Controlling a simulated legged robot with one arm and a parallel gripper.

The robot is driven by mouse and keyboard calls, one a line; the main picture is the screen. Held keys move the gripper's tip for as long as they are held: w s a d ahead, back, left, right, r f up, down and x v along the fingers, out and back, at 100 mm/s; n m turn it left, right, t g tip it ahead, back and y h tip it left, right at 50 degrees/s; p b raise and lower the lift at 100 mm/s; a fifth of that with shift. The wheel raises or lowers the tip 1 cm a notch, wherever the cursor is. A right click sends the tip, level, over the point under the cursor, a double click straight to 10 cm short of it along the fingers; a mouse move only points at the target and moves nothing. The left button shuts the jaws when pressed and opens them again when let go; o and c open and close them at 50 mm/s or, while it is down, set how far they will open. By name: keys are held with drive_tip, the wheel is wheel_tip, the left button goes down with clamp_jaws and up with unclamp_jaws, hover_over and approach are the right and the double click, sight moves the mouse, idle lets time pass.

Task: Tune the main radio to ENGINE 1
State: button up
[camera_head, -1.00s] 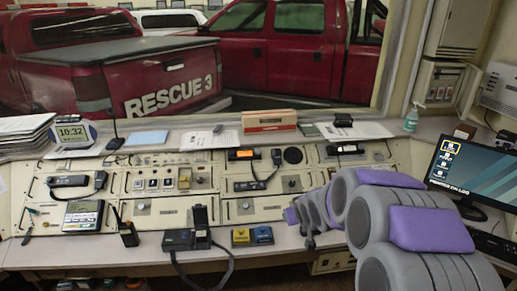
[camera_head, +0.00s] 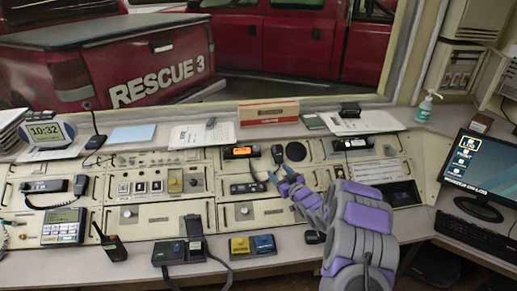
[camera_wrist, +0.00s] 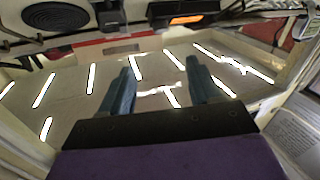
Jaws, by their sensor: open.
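The console panel (camera_head: 165,213) holds several radio units; which one is the main radio, and any ENGINE 1 label, cannot be read. A black unit with a lit orange display (camera_head: 240,152) sits in the upper middle panel; it also shows at the top of the wrist view (camera_wrist: 186,19). A black radio unit (camera_head: 247,188) lies below it, with a corded microphone (camera_head: 278,154) to its upper right. My gripper (camera_head: 281,175) is open and empty in front of the panel, right of that unit. In the wrist view its two fingers (camera_wrist: 158,68) are apart with nothing between them.
A round speaker (camera_head: 295,151) is just above my gripper. Yellow and blue boxes (camera_head: 253,245), a black device with a raised handset (camera_head: 182,250) and a handheld radio (camera_head: 110,241) stand on the front ledge. A monitor (camera_head: 480,170) is at right.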

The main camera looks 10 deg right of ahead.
sight(258, 148)
drive_tip(key=b+x, duration=0.3)
drive_tip(key=x, duration=1.1)
drive_tip(key=shift+w+a+f, duration=0.1)
drive_tip(key=shift+w+a, duration=0.15)
drive_tip(key=shift+w, duration=0.05)
drive_tip(key=shift+w+a, duration=0.1)
drive_tip(key=shift+w, duration=0.45)
drive_tip(key=shift+w+a, duration=0.1)
drive_tip(key=shift+w, duration=0.15)
drive_tip(key=shift+w+a+b, duration=0.2)
drive_tip(key=shift+w+b, duration=0.1)
drive_tip(key=shift+w, duration=0.15)
drive_tip(key=c, duration=1)
drive_tip(key=shift+d+r+p, duration=0.1)
drive_tip(key=shift+r+p, duration=0.1)
drive_tip(key=shift+p, duration=0.1)
drive_tip(key=shift+c, duration=0.2)
